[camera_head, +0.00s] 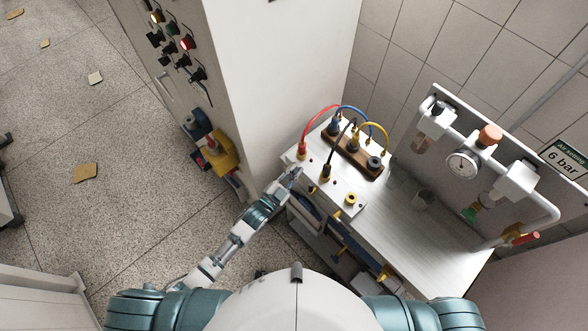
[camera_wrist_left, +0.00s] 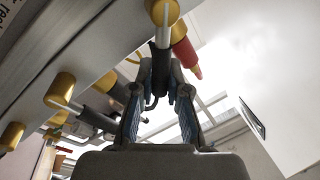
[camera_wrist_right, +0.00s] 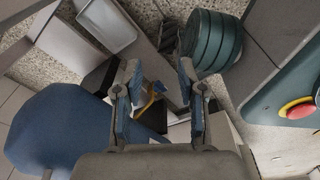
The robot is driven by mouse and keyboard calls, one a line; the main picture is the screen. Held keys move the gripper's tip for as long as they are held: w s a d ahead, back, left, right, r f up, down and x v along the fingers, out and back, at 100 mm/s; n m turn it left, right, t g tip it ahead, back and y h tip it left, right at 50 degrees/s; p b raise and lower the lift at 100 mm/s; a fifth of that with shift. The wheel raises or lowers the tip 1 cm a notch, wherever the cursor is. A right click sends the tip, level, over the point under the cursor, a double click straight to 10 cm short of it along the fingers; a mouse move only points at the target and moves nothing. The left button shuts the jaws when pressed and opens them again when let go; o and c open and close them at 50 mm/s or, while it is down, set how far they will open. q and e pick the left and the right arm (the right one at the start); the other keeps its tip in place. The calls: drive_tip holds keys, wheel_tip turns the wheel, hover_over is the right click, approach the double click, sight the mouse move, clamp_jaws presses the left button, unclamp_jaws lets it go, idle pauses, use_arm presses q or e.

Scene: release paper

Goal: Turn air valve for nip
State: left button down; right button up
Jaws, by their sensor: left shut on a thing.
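A valve lever with a gold knob (camera_wrist_left: 162,12) and a black handle (camera_wrist_left: 162,62) shows in the left wrist view. My left gripper (camera_wrist_left: 160,72) is shut on the black handle, with a fingertip on either side of it. A red handle (camera_wrist_left: 186,56) is close beside the right fingertip. In the head view my left gripper (camera_head: 291,177) is at the front left edge of the metal bench, and the handle it grips is hidden there. My right gripper (camera_wrist_right: 160,75) is open and empty in its wrist view; it is out of the head view.
More gold-knobbed levers (camera_wrist_left: 60,90) line the left wrist view. A white cabinet (camera_head: 270,75) stands left of the bench. A red button (camera_wrist_right: 298,108) shows in the right wrist view.

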use_arm(q)
drive_tip(key=c, duration=1.1)
unclamp_jaws()
drive_tip(key=shift+c, duration=0.2)
drive_tip(key=v, duration=1.2)
drive_tip(key=shift+s+f, duration=0.1)
